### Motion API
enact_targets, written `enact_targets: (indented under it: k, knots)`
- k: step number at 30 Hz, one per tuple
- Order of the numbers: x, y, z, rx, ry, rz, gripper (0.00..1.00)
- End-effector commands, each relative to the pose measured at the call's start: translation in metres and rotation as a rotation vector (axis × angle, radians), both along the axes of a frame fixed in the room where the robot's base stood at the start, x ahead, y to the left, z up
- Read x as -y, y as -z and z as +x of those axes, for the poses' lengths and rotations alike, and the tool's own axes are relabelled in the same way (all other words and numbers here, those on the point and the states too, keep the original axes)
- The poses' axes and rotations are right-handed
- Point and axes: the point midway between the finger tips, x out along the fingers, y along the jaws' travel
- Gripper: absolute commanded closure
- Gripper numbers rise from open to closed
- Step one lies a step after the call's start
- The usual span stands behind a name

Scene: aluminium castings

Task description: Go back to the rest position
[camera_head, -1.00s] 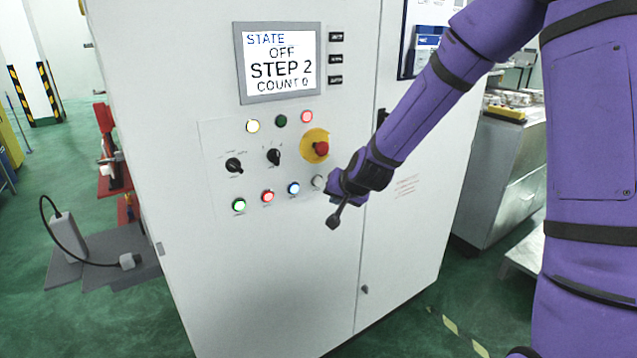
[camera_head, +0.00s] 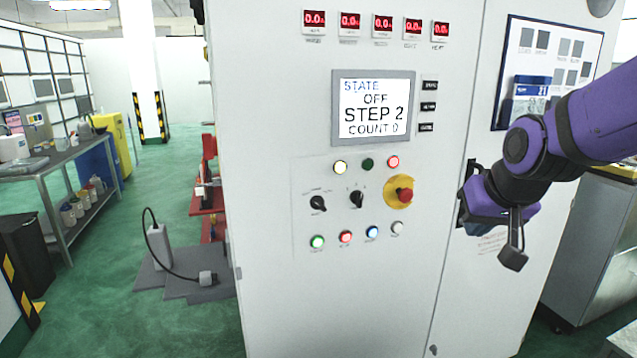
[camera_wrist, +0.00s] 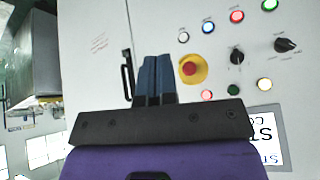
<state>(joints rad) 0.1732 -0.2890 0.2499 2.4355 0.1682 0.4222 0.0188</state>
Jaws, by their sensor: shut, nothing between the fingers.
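My gripper (camera_wrist: 154,80) shows in the wrist view with its dark fingers together and nothing between them. In the head view my purple arm reaches in from the right, and my gripper (camera_head: 468,205) is in front of the cabinet door, right of the buttons and apart from them. The white control cabinet (camera_head: 285,110) fills the middle. Its screen (camera_head: 374,108) reads STATE OFF, STEP 2, COUNT 0. Below it are lamps, two black knobs, a red emergency stop (camera_head: 404,195) on a yellow disc, and a row of lit buttons. The emergency stop also shows in the wrist view (camera_wrist: 190,69).
A black door handle (camera_wrist: 128,75) is left of my fingers in the wrist view. A metal cabinet (camera_head: 590,235) stands at the right. A grey workbench (camera_head: 45,165) stands at the far left. A cabled grey device (camera_head: 160,245) is on the floor. The green floor between is open.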

Motion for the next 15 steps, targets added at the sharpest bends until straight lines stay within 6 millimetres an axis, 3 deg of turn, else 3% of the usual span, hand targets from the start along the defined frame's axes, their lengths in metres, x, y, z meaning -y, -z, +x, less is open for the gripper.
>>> enact_targets:
  k: [6, 15]
  knots:
    - [0.015, -0.031, -0.069, -0.032, -0.022, -0.048, 1.0]
    - [0.037, -0.049, -0.15, -0.084, -0.04, -0.073, 1.0]
